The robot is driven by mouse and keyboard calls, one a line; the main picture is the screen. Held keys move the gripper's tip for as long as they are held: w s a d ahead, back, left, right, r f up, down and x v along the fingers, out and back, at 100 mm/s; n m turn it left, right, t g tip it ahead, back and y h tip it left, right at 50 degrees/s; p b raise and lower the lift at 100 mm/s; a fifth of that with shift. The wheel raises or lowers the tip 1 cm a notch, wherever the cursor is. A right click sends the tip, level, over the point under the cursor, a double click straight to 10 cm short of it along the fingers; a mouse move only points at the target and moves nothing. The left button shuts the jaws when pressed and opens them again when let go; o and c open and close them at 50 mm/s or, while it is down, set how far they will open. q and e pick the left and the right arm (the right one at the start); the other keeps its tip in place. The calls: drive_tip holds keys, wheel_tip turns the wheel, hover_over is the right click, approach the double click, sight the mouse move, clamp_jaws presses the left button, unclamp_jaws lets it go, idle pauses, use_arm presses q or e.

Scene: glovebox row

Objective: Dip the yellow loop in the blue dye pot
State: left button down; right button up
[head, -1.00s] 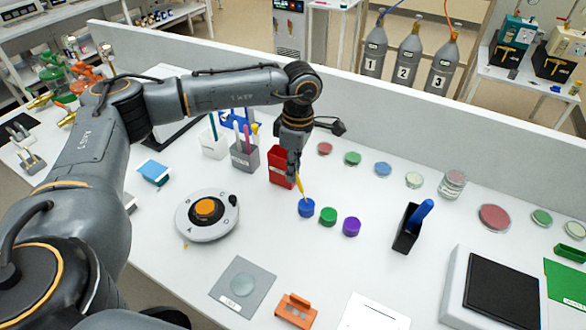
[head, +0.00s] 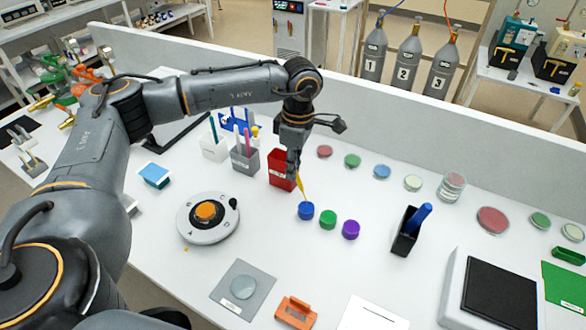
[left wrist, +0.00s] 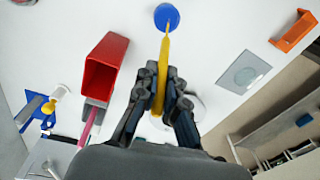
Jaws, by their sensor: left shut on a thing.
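My left gripper (head: 292,168) is shut on the yellow loop (head: 302,188), which slants down from the fingers. The loop also shows in the left wrist view (left wrist: 163,62), between the two fingers (left wrist: 160,105). Its lower tip reaches the blue dye pot (head: 306,211) in the head view. In the left wrist view the tip overlaps the top of the blue pot (left wrist: 167,17). I cannot tell how deep the tip is, or whether it touches the dye. My right gripper is not in view.
A green pot (head: 328,219) and a purple pot (head: 351,229) stand right of the blue one. A red holder (head: 281,170) is close behind the gripper. A round white device (head: 208,234) stands to the left. A black holder with a blue item (head: 406,238) stands to the right.

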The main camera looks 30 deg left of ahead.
use_arm(q)
drive_tip(key=shift+r+p, duration=1.15)
drive_tip(key=shift+r, duration=1.45)
